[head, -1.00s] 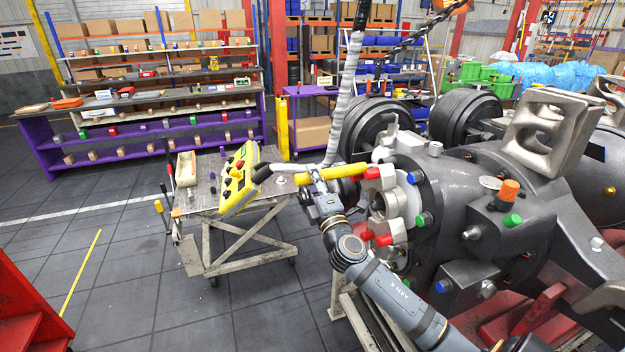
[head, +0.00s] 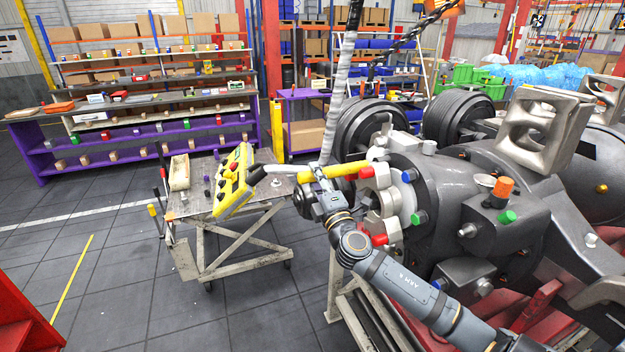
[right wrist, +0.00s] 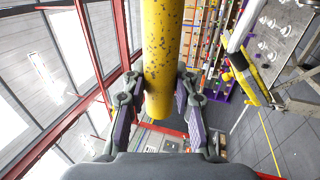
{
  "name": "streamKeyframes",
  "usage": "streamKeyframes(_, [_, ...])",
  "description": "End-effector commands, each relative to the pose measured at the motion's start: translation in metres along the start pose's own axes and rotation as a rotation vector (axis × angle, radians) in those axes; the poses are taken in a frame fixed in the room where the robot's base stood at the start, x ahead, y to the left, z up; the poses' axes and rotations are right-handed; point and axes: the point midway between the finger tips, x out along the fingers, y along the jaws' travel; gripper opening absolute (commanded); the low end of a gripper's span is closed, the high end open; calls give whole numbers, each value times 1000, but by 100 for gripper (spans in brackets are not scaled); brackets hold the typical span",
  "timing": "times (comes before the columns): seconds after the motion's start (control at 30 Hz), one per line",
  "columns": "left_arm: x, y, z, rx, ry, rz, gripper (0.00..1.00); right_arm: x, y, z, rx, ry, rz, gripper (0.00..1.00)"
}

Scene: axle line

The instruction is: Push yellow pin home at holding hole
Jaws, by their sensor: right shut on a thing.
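The yellow pin (head: 346,170) is a thick, scuffed yellow bar lying nearly level in the head view. Its right end reaches the pale, red-tipped lugs (head: 381,176) on the face of the big grey axle housing. Whether that end is inside a hole is hidden. My right gripper (head: 321,180) is shut on the pin near its left end. In the right wrist view the pin (right wrist: 161,60) runs up between the two fingers, its blunt near end close to the palm. My left gripper is in neither view.
A wheeled steel cart (head: 240,243) stands left of the axle housing (head: 436,195). Purple-framed shelves (head: 150,151) stand behind.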

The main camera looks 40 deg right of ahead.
Motion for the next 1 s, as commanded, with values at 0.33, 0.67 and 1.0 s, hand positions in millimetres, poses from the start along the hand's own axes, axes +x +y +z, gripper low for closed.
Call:
streamKeyframes(0.33, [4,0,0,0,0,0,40,0,0,10,-4,0,1,0])
streamKeyframes(0.67, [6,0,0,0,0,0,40,0,0,20,-5,0,1,0])
streamKeyframes(1.0, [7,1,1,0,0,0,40,0,1,27,-2,-1,1,40])
